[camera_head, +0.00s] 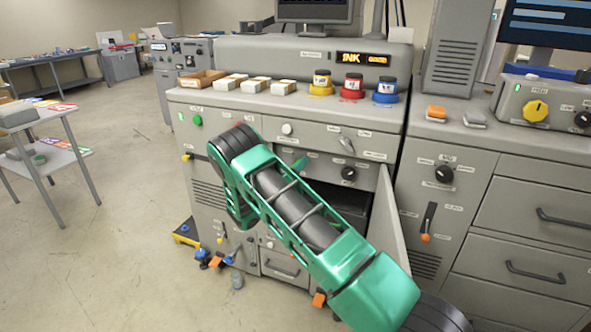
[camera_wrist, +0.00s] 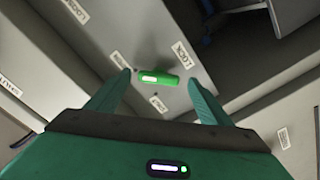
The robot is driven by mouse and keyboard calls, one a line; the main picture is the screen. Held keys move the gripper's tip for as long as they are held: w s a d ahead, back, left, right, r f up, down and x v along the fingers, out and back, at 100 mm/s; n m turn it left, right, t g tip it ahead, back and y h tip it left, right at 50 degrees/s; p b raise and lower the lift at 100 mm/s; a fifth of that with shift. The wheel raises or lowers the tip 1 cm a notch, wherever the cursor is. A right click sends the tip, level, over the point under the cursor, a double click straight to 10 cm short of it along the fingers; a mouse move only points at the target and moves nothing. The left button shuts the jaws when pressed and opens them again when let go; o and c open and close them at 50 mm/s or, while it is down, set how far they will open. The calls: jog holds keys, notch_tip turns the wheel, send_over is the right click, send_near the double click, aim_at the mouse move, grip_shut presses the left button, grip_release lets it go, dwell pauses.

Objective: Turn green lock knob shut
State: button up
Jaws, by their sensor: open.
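The green lock knob (camera_wrist: 160,77) is a short bar handle with a pale mark at its left end. In the wrist view it sits on a grey panel and lies nearly level across the picture. A label reading LOCK (camera_wrist: 182,54) is just above its right end. My gripper (camera_wrist: 159,82) is open, one finger to the left of the knob and one to the right. I see a gap at each side and no grip on it. In the head view my green arm hides the gripper; a small green piece (camera_head: 300,163) beside the arm may be the knob or a fingertip.
The grey machine (camera_head: 310,55) has an open door (camera_head: 392,215) swung out right of my arm, beside a dark opening (camera_head: 350,200). Yellow (camera_head: 321,84), red (camera_head: 352,86) and blue (camera_head: 386,90) ink pots stand on top.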

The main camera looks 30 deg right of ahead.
jog(key=shift+x, duration=0.85)
jog(key=c, duration=1)
jog(key=shift+c, duration=0.2)
